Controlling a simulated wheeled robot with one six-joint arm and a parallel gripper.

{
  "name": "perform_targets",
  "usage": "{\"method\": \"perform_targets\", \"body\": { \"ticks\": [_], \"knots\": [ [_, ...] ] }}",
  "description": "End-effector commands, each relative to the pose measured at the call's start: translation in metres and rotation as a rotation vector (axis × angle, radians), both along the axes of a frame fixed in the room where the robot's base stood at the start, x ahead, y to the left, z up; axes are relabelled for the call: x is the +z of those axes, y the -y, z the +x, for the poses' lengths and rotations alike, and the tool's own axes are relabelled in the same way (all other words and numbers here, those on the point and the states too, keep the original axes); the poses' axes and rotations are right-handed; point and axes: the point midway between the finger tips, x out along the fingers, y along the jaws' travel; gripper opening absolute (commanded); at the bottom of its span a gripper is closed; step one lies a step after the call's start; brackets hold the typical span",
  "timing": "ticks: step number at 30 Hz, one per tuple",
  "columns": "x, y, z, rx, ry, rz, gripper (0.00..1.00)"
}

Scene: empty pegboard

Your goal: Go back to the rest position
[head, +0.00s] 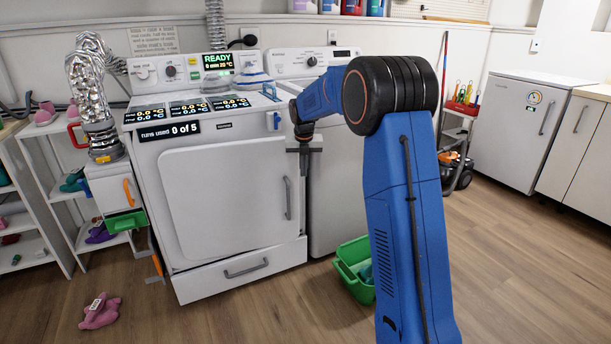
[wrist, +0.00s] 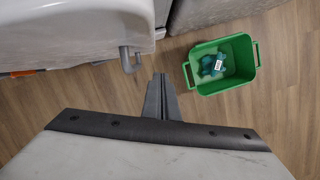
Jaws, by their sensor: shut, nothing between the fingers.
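My gripper (wrist: 161,78) is shut and empty in the wrist view, pointing down over the wood floor. In the head view my blue arm reaches forward, and my gripper (head: 304,180) hangs in front of the white machines, just right of the front machine's door handle (head: 287,198). That handle also shows in the wrist view (wrist: 128,62), a little left of my fingertips. The fingers are small in the head view.
A green bin (wrist: 222,65) with a teal item (wrist: 212,65) in it stands on the floor right of my gripper. The white machine (head: 225,190) is close on the left. A pink item (head: 100,311) lies on the floor. Floor (head: 520,270) at right is clear.

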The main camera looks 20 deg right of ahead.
Motion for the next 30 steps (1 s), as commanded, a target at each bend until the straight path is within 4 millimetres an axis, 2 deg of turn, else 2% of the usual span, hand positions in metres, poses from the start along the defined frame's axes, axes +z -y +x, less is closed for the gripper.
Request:
{"method": "perform_targets", "body": {
  "ticks": [3, 9, 13, 22, 26, 30],
  "knots": [
    [0.021, 0.000, -0.005, 0.000, 0.003, 0.000, 0.00],
    [0.050, -0.001, -0.012, 0.000, 0.001, 0.000, 0.00],
    [0.060, -0.001, -0.015, 0.000, 0.002, -0.001, 0.00],
    [0.069, -0.003, -0.023, -0.032, 0.006, 0.008, 0.00],
    [0.084, -0.009, -0.049, -0.155, 0.027, 0.041, 0.00],
    [0.103, -0.019, -0.093, -0.366, 0.057, 0.101, 0.00]
  ]
}}
